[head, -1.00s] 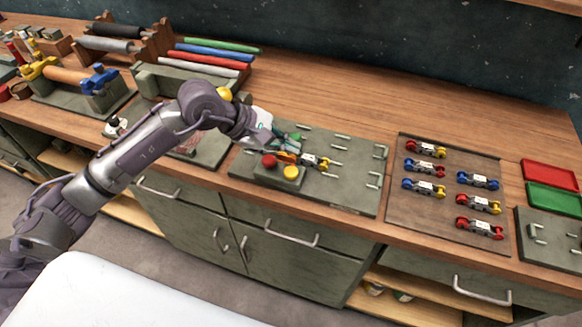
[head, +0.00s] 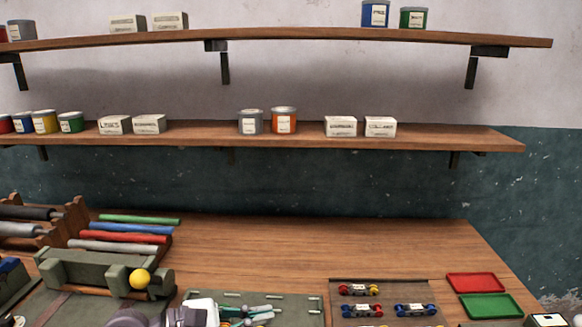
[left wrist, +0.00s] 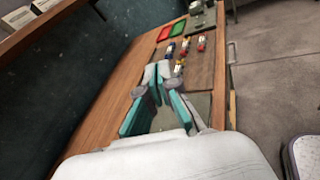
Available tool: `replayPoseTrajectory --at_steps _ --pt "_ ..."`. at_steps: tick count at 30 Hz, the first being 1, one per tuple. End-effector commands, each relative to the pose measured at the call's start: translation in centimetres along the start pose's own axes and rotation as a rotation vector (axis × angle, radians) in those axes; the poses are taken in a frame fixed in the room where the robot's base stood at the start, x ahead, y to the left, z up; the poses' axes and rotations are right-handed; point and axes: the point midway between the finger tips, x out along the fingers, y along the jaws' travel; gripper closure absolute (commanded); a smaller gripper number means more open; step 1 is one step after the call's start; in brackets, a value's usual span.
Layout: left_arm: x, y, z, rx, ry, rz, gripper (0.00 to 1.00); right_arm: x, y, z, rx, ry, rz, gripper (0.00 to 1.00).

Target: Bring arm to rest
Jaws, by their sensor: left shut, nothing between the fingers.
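My left gripper (head: 245,313) shows at the bottom edge of the head view, over the grey plate with metal pegs (head: 290,301). Its teal and grey fingers are shut with nothing between them. In the left wrist view the fingers (left wrist: 162,72) come together at their tips, above the wooden bench. Most of my left arm is below the head view; only a purple and white part shows. My right gripper is in neither view.
A brown board (head: 393,291) with several small coloured linked pieces lies right of the plate. Red (head: 476,283) and green (head: 490,306) trays lie further right. Coloured rods (head: 123,233) and a grey block with a yellow ball (head: 139,279) are left. Two shelves (head: 300,134) hang above. The bench's rear middle is clear.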

Motion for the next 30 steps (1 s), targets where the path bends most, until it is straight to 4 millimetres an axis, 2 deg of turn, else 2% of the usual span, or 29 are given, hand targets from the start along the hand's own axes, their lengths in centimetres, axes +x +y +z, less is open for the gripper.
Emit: replayPoseTrajectory --at_steps 1,4,6,8,11,14,17,18,21,22,25,30 --pt "0.2 -0.4 2.2 -0.151 -0.146 0.042 1.0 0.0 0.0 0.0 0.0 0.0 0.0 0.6" --pt "-1.1 0.8 5.8 -0.484 -0.426 0.151 1.0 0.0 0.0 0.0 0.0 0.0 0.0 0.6" --pt "-2.9 2.5 6.8 -0.733 -0.605 0.235 1.0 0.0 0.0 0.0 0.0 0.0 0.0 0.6" --pt "-4.8 4.0 6.4 -0.95 -0.746 0.316 1.0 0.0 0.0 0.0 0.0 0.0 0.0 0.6" --pt "-8.2 6.1 3.4 -1.324 -0.961 0.47 1.0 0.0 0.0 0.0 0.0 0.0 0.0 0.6" --pt "-11.3 6.6 -1.9 -1.697 -1.146 0.653 1.0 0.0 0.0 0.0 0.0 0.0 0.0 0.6" --pt "-13.8 4.5 -8.5 -2.064 -1.295 0.876 1.0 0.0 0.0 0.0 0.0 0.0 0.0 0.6" --pt "-14.4 3.0 -11.1 -2.2 -1.341 0.974 1.0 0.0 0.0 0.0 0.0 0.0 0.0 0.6" --pt "-15.6 -1.6 -16.3 -2.481 -1.415 1.216 1.0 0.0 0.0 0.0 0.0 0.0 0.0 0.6" --pt "-15.8 -3.1 -17.4 2.469 1.383 -1.246 1.0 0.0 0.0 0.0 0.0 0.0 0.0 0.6" --pt "-16.2 -7.6 -20.1 2.27 1.201 -1.246 1.0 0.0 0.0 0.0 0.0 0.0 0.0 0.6" --pt "-16.6 -14.5 -22.4 2.007 0.967 -1.251 1.0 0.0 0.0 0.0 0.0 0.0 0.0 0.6"
